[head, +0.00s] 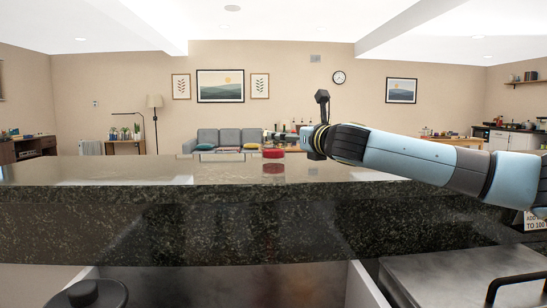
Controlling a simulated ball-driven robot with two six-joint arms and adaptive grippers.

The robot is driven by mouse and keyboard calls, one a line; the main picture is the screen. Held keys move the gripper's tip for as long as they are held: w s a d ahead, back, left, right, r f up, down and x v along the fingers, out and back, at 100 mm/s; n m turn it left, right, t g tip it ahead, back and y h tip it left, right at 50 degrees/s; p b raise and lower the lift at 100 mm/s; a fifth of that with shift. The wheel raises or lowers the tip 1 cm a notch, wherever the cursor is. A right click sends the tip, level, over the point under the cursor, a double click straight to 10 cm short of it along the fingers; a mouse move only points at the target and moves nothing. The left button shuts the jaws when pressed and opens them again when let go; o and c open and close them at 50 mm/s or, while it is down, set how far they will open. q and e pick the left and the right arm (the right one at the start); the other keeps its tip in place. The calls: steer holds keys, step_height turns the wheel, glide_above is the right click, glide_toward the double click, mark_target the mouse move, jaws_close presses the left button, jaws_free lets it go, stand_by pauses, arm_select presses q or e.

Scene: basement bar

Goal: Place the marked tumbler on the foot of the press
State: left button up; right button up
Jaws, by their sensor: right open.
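My left gripper is out of view.
The polished counter top is clear to the left. Below its front edge are a pale-walled recess (357,285), a metal lid with a black handle (455,278) and a black round thing (90,294). A grey sofa (227,137) stands far behind.

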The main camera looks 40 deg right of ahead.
steer(key=x, duration=0.6)
steer(key=p+x, duration=0.1)
steer(key=x, duration=0.2)
steer(key=shift+w+a+f, duration=0.15)
steer(key=shift+a+f, duration=0.05)
steer(key=shift+a, duration=0.1)
steer(key=shift+c, duration=0.4)
steer(key=c, duration=1.7)
steer(key=shift+r, duration=0.15)
step_height(320, 180, up, 28)
steer(key=p, duration=0.3)
steer(key=shift+p, duration=0.35)
